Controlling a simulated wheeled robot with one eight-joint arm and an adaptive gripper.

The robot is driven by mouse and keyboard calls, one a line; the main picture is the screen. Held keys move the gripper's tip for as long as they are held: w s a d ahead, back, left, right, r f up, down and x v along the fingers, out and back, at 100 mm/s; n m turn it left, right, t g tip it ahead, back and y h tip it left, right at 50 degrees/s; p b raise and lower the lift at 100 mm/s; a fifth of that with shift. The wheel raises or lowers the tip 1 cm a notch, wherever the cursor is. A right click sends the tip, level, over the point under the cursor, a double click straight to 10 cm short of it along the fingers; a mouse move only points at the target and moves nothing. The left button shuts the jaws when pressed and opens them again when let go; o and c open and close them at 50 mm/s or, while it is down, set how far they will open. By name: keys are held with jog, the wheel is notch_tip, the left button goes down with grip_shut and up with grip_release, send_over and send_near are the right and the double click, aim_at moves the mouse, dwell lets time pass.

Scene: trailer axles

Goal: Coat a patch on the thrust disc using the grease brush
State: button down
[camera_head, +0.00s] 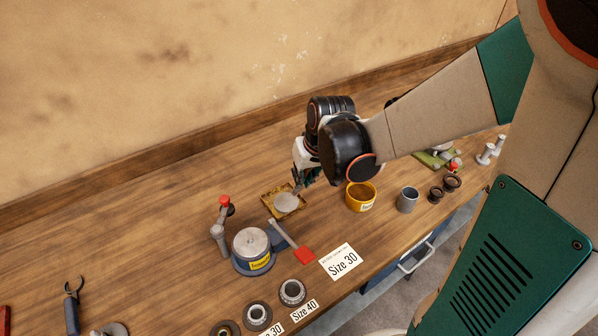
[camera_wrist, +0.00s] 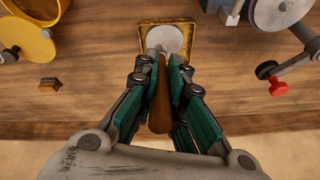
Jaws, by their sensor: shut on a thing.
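The thrust disc (camera_head: 286,203) is a flat pale grey round plate on a small yellow-brown square tray (camera_head: 268,205). In the wrist view the disc (camera_wrist: 170,38) lies in the tray (camera_wrist: 187,28), straight beyond my fingertips. My gripper (camera_head: 300,181) is just above the tray's right side. In the wrist view my gripper (camera_wrist: 160,68) is shut on the brown wooden handle of the grease brush (camera_wrist: 160,100). The brush's pale head end reaches over the disc's near edge; I cannot tell whether it touches. My gripper hides part of the brush in the head view.
A yellow pot (camera_head: 360,197) stands right of the tray. A blue tin with a grey lid (camera_head: 252,247) and a red-knobbed fitting (camera_head: 221,224) stand left. A grey cup (camera_head: 407,200), size cards (camera_head: 341,262) and several rings lie nearer the front edge. A small brown block (camera_wrist: 50,84) lies nearby.

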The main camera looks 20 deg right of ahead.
jog(key=shift+r+p, duration=1.1)
jog(key=shift+r, duration=0.4)
jog(key=w+a+r+p, duration=0.3)
jog(key=w+p, duration=0.1)
jog(key=w, duration=0.2)
jog(key=b+x, duration=0.2)
jog(key=x, duration=0.1)
jog(key=b+x, duration=0.1)
jog(key=x, duration=0.1)
jog(key=shift+s+f+b, duration=0.15)
jog(key=shift+s+b, duration=0.2)
jog(key=shift+b, duration=0.05)
jog(key=shift+w, duration=0.1)
